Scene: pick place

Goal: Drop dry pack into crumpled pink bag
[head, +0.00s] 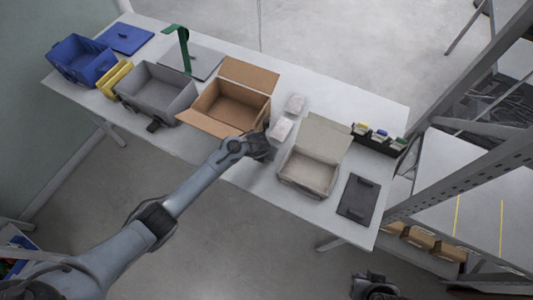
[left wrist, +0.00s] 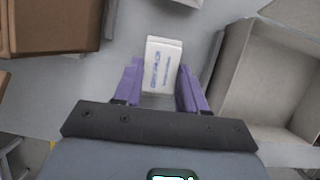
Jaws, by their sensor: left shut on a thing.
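A white pack with blue print (left wrist: 157,65) sits between the purple fingers of my left gripper (left wrist: 156,82), which is shut on it. In the head view the left gripper (head: 270,146) is over the table between the cardboard box and the pale box, and the pack (head: 281,129) shows just beyond it. A second pale, wrapped-looking item (head: 295,103) lies behind the pack. No clearly pink bag shows in either view. My right gripper (head: 374,284) shows only partly at the bottom edge, and its jaws are not clear.
An open brown cardboard box (head: 226,108) is left of the gripper. An open pale box with raised lid (head: 308,172) is to the right, beside a black tablet-like panel (head: 358,198). Grey (head: 158,90) and blue (head: 82,58) bins stand farther left. A small-parts rack (head: 378,140) is at right.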

